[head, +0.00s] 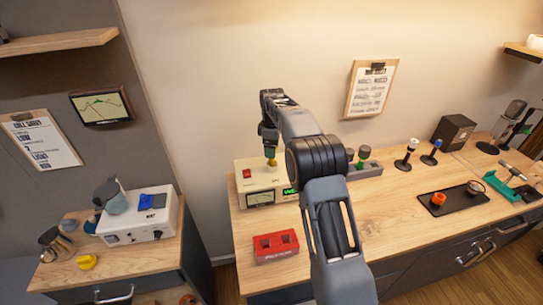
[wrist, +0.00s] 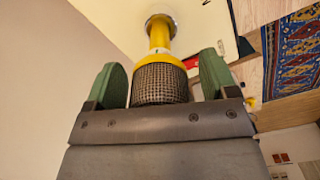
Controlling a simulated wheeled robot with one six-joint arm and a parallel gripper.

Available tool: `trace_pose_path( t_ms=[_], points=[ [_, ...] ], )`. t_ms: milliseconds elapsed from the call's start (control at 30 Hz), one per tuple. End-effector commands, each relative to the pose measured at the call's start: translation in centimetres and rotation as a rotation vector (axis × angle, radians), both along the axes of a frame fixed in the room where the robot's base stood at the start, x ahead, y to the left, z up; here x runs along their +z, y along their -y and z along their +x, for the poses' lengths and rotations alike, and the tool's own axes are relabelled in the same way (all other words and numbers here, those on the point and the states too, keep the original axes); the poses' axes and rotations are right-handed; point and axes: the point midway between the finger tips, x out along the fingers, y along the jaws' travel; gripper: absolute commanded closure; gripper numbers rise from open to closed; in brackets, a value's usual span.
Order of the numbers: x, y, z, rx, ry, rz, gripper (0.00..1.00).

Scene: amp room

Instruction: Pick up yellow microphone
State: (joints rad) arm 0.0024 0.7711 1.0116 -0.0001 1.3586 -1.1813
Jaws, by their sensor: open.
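The yellow microphone (wrist: 160,55) has a dark mesh head and a flared foot. In the wrist view it lies between my two green fingers, mesh end towards the palm, with gaps on both sides. My gripper (wrist: 164,78) is open around its head end. In the head view, a small bit of the yellow microphone (head: 271,162) shows under my gripper (head: 270,152), over the top of the cream amp (head: 262,195). My gripper hides the rest of it there.
A red box (head: 276,246) sits in front of the amp. Microphones on stands (head: 407,154), a black tray (head: 452,200) and a dark speaker (head: 453,131) are to the right. A side cabinet holds a white device (head: 140,217). The bench front is mostly clear.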

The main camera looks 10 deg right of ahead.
Motion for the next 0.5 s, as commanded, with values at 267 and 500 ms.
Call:
trace_pose_path(
  t_ms=[267, 500],
  points=[
    [0.01, 0.00, 0.00, 0.000, 0.000, 0.000, 0.46],
    [0.02, 0.00, 0.00, 0.000, 0.000, 0.000, 0.69]
  ],
)
